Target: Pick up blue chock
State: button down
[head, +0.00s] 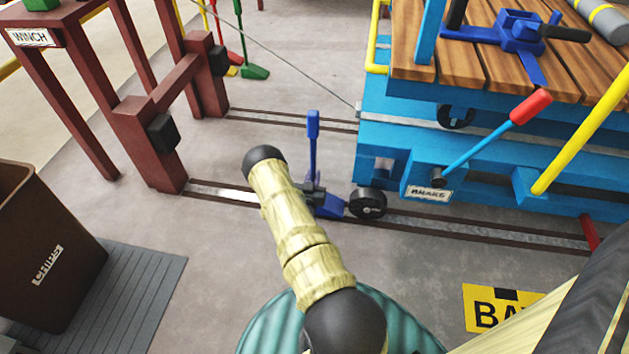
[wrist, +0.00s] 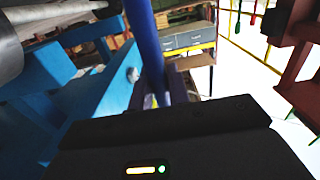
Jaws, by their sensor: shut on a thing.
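The blue chock (head: 328,206) is on the rail in the head view, beside the cart's small black wheel (head: 369,204). Its upright handle (head: 313,138) rises above it. My gripper (head: 312,190) is shut on the chock near the foot of the handle. My arm hides part of the chock's left side. In the wrist view the blue handle (wrist: 146,42) stands just beyond my gripper's dark body, which hides its lower part. I cannot tell whether the chock is clear of the rail.
The blue cart (head: 400,165) with a wooden deck stands right, with a red-tipped brake lever (head: 530,107). A brown winch frame (head: 150,140) with black bumpers stands left on the rails. A brown chips bin (head: 45,245) is at lower left. Bare floor lies between.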

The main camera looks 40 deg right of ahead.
aim_at(312, 142)
notch_tip(312, 142, up, 17)
jog(key=p, duration=0.8)
jog(key=shift+r, duration=0.1)
jog(key=shift+w, duration=0.1)
